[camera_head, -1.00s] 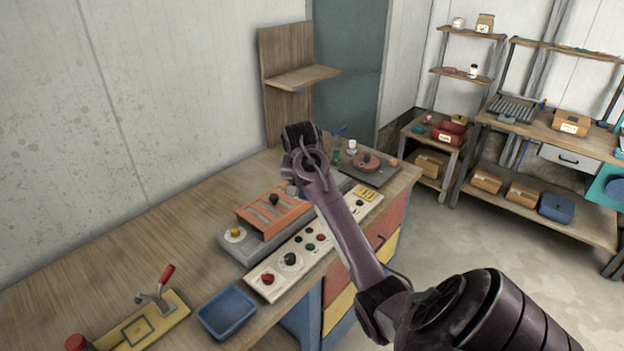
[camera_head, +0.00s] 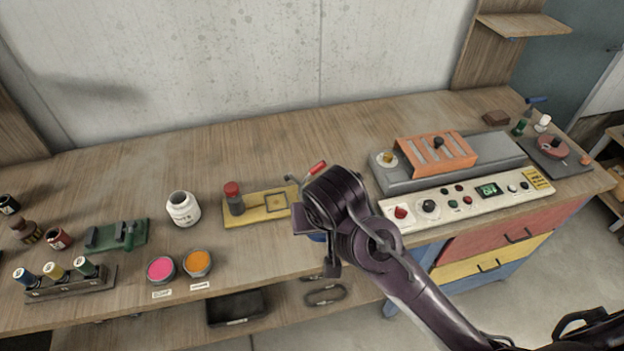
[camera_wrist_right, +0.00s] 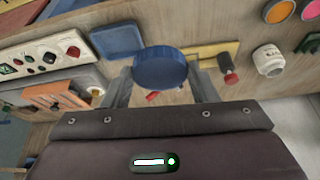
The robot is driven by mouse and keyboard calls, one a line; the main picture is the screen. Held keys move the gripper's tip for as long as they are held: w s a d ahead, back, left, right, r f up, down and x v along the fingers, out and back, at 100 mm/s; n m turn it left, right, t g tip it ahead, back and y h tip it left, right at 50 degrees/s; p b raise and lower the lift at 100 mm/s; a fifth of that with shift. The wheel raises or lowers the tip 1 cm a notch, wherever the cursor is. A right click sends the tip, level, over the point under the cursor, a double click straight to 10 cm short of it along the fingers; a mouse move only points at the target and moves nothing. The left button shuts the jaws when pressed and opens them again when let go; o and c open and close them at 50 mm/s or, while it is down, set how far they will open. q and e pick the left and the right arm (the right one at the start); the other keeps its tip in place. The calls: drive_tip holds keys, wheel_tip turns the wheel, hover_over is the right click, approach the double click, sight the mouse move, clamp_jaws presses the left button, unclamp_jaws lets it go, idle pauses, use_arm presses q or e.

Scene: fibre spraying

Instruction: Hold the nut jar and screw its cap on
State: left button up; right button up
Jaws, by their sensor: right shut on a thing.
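The nut jar is a white jar (camera_head: 184,208) with an open mouth and dark print, standing on the bench left of centre in the head view. It also shows at the right of the right wrist view (camera_wrist_right: 268,60). A round blue cap (camera_wrist_right: 160,69) sits between the fingers of my right gripper (camera_wrist_right: 163,82), which is shut on it. In the head view my right gripper (camera_head: 315,215) is above the bench, right of the jar and apart from it. Its fingers are mostly hidden there. My left gripper is not in view.
A yellow board (camera_head: 262,207) with a red-topped part lies between jar and gripper. Left are a green fixture (camera_head: 118,236), pink (camera_head: 161,269) and orange (camera_head: 198,263) pots and a bottle rack (camera_head: 70,284). A control panel (camera_head: 460,203) is right. Bench behind the jar is clear.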

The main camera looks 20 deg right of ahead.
drive_tip(key=s+a+r+n, duration=0.1)
drive_tip(key=s+a+r, duration=0.1)
drive_tip(key=s+a, duration=0.25)
wheel_tip(320, 180, down, 14)
drive_tip(key=b, duration=1.4)
drive_tip(key=shift+w+a, duration=0.15)
drive_tip(key=shift+w, duration=0.2)
